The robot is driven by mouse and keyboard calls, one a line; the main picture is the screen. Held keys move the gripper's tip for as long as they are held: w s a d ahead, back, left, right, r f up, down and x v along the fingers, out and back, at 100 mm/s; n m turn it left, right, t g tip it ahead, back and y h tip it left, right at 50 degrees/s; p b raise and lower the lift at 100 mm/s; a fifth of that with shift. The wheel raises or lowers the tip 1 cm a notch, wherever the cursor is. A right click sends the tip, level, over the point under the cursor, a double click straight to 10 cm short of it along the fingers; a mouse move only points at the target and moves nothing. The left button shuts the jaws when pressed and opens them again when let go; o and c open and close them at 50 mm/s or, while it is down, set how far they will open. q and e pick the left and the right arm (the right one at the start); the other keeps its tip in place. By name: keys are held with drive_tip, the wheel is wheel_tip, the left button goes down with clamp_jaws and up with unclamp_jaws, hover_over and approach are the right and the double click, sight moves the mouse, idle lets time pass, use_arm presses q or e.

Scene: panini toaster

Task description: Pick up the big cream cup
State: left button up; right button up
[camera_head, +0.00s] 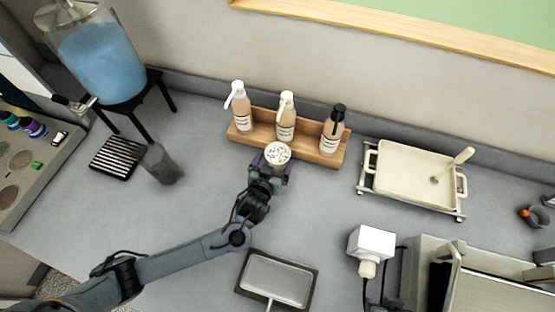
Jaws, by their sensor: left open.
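The cream cup (277,152) stands on the grey counter in front of the wooden bottle rack, its round top showing a pale speckled pattern. My left gripper (273,163) is at the cup, with its dark, purple-tinted fingers open to either side of the cup's near part. The gripper hides the lower part of the cup, and I cannot tell whether the fingers touch it. My right gripper is not in view.
A wooden rack (263,133) with three pump bottles stands just behind the cup. A grey cup (161,165), a slatted drip tray (116,157) and a blue-filled dispenser (104,63) are at left. A cream dish (411,176) is at right; a flat pan (277,281) is in front.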

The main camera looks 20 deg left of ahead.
sight(281, 149)
use_arm(q)
drive_tip(key=shift+x, duration=2)
drive_tip(key=shift+d+r, duration=0.15)
drive_tip(key=c, duration=1)
drive_tip(key=shift+r, duration=0.3)
